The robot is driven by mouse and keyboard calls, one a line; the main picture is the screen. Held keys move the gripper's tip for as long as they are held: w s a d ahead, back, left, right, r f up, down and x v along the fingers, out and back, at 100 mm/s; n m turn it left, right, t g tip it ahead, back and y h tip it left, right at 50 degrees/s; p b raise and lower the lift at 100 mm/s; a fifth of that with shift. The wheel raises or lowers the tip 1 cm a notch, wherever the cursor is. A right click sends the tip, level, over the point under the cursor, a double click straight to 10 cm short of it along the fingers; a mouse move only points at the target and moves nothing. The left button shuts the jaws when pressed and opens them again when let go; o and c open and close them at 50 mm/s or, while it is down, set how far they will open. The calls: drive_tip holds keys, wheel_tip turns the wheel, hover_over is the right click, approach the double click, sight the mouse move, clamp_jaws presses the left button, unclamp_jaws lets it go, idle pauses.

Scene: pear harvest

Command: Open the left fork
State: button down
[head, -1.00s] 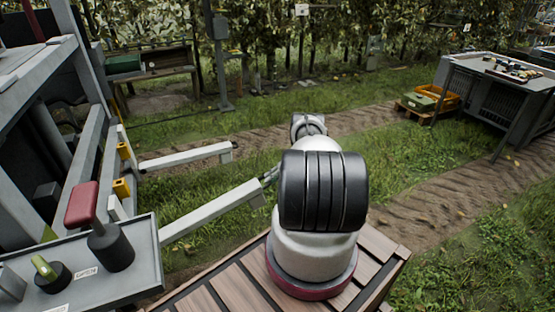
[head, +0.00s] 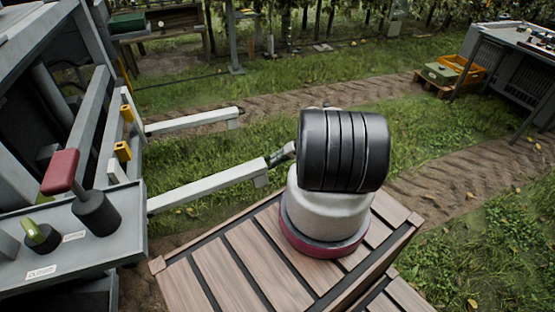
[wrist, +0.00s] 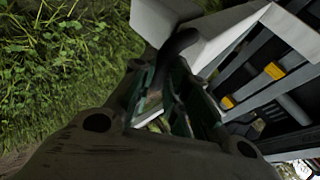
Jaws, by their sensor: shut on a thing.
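Two pale grey forks reach out to the right from the machine in the head view. The near fork (head: 205,188) runs towards my arm, and the far fork (head: 192,123) lies behind it with a grassy gap between. My gripper (head: 272,161) is at the outer end of the near fork, largely hidden behind my arm. In the wrist view, my gripper's fingers (wrist: 172,92) are closed around a dark curved handle (wrist: 180,44) beside the pale fork beam (wrist: 218,32). The handle's lower part is hidden between the fingers.
The machine frame (head: 88,130) carries yellow blocks (head: 123,151). A control box (head: 125,235) with a red lever (head: 60,172) and a green knob (head: 36,234) stands at left. A slatted wooden deck (head: 228,262) lies below my arm. An orange crate (head: 470,67) stands far right.

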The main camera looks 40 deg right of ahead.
drive_tip(key=c, duration=1.4)
unclamp_jaws()
drive_tip(key=shift+s+d+r, duration=0.1)
drive_tip(key=shift+d+r, duration=0.05)
drive_tip(key=shift+d, duration=0.3)
drive_tip(key=shift+a, duration=0.15)
drive_tip(key=v, duration=1.2)
drive_tip(key=shift+a, duration=0.1)
